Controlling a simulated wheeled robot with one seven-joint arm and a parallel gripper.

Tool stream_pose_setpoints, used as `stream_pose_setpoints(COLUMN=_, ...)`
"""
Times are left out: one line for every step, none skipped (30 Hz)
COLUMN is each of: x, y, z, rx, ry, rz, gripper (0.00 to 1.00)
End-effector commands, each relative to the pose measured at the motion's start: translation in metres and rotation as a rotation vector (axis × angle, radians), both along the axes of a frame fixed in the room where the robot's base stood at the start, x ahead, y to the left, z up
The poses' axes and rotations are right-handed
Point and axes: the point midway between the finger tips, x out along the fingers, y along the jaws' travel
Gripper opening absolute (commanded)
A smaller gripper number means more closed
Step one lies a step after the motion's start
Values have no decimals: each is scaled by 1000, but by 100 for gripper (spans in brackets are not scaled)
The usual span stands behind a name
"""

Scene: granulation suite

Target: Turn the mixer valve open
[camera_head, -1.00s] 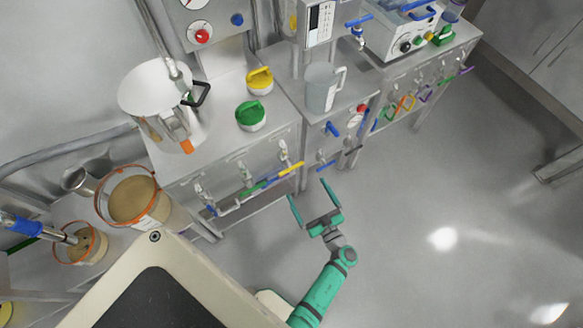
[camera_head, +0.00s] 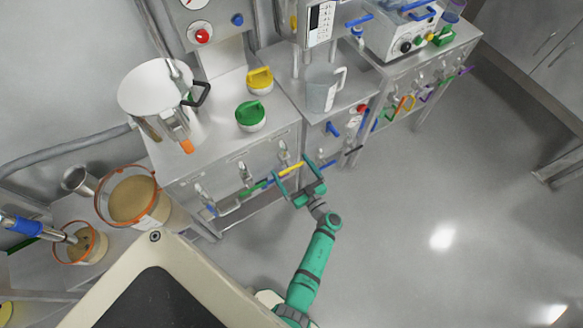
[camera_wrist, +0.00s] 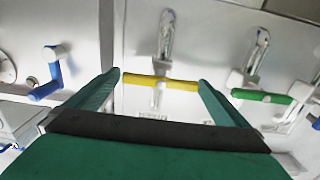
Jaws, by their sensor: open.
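Several valve levers sit on the front of the left cabinet; I cannot read which label names the mixer. The yellow lever (camera_head: 291,169) is in front of my gripper (camera_head: 291,167). In the wrist view the yellow lever (camera_wrist: 147,82) lies crosswise on a pale pivot, with a metal pipe above it. My gripper (camera_wrist: 160,78) is open, its green fingers at either end of the yellow lever. I cannot tell whether they touch it. A green lever (camera_wrist: 262,96) is to the right in the wrist view, and a blue lever (camera_wrist: 48,80) to the left.
On the cabinet top stand a steel vessel (camera_head: 155,92), a green-lidded jar (camera_head: 250,117) and a yellow-lidded jar (camera_head: 260,80). A grey jug (camera_head: 322,90) stands on the neighbouring cabinet. Orange-rimmed tubs of powder (camera_head: 133,200) are at left. The floor (camera_head: 430,200) at right is clear.

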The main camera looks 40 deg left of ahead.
Motion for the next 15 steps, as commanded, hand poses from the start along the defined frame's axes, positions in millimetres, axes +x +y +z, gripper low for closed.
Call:
stream_pose_setpoints(x=1, y=2, z=0, rx=0, ry=0, rz=1, gripper=100)
stream_pose_setpoints(x=1, y=3, z=0, rx=0, ry=1, rz=1, gripper=100)
stream_pose_setpoints(x=1, y=4, z=0, rx=0, ry=1, rz=0, gripper=100)
stream_pose_setpoints(x=1, y=4, z=0, rx=0, ry=1, rz=0, gripper=100)
stream_pose_setpoints(x=1, y=4, z=0, rx=0, ry=1, rz=0, gripper=100)
stream_pose_setpoints(x=1, y=4, z=0, rx=0, ry=1, rz=0, gripper=100)
stream_pose_setpoints(x=1, y=4, z=0, rx=0, ry=1, rz=0, gripper=100)
stream_pose_setpoints(x=1, y=4, z=0, rx=0, ry=1, rz=0, gripper=100)
stream_pose_setpoints(x=1, y=4, z=0, rx=0, ry=1, rz=0, gripper=100)
stream_pose_setpoints(x=1, y=4, z=0, rx=0, ry=1, rz=0, gripper=100)
stream_pose_setpoints(x=1, y=4, z=0, rx=0, ry=1, rz=0, gripper=98)
stream_pose_setpoints(x=1, y=4, z=0, rx=0, ry=1, rz=0, gripper=88)
stream_pose_setpoints(x=1, y=4, z=0, rx=0, ry=0, rz=0, gripper=81)
stream_pose_setpoints(x=1, y=4, z=0, rx=0, ry=0, rz=0, gripper=74)
stream_pose_setpoints(x=1, y=4, z=0, rx=0, ry=0, rz=0, gripper=64)
